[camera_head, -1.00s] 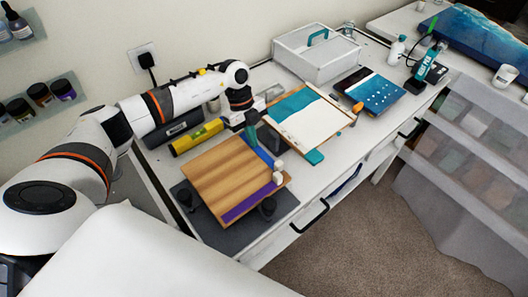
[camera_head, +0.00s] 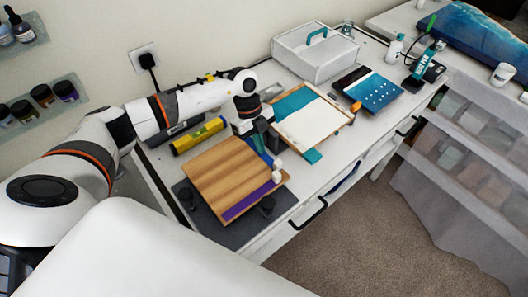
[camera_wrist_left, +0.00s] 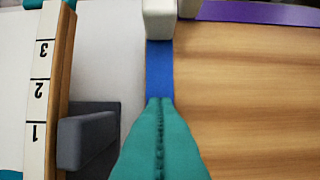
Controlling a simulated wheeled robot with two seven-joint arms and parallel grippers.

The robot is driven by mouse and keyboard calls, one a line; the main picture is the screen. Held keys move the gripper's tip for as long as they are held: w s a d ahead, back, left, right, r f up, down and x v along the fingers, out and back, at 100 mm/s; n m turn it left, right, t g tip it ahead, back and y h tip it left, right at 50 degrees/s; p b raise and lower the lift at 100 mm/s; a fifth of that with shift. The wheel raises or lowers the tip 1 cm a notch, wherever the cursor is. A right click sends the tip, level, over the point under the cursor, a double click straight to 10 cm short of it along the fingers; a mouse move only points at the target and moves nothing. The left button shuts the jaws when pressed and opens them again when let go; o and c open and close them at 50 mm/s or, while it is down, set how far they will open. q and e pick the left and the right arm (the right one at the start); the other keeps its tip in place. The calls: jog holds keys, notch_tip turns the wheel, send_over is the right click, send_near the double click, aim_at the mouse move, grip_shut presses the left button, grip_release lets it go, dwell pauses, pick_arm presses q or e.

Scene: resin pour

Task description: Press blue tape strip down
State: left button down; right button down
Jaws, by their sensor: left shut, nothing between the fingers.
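The wooden board (camera_head: 228,178) lies on a dark grey mat on the bench. The blue tape strip (camera_head: 267,159) runs along the board's right edge, partly hidden by my gripper. In the left wrist view the strip (camera_wrist_left: 160,68) runs from a white piece down beneath my fingertips. My left gripper (camera_head: 262,142) has teal fingers, shut and empty. In the wrist view the fingertips (camera_wrist_left: 160,101) are over the strip; I cannot tell whether they touch it. A purple strip (camera_head: 248,201) lies along the board's near edge. My right gripper is not in view.
White pieces (camera_head: 277,172) stand at the board's right corner. Dark knobs (camera_head: 267,204) stand on the mat (camera_head: 218,232). A yellow level (camera_head: 200,135) lies behind the board. A framed teal and white panel (camera_head: 318,122) lies to the right. A grey block (camera_wrist_left: 86,138) stands left of the fingers.

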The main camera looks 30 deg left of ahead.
aim_at(270, 161)
pick_arm(q)
jog(key=shift+s+d+r+p, duration=0.15)
jog(key=shift+s+d+p, duration=0.15)
jog(key=shift+d, duration=0.4)
jog(key=shift+d, duration=0.1)
jog(key=shift+s+d+p, duration=0.35)
jog(key=shift+d+p, duration=0.15)
jog(key=shift+d, duration=0.3)
notch_tip(270, 161, up, 5)
jog(key=p, duration=0.4)
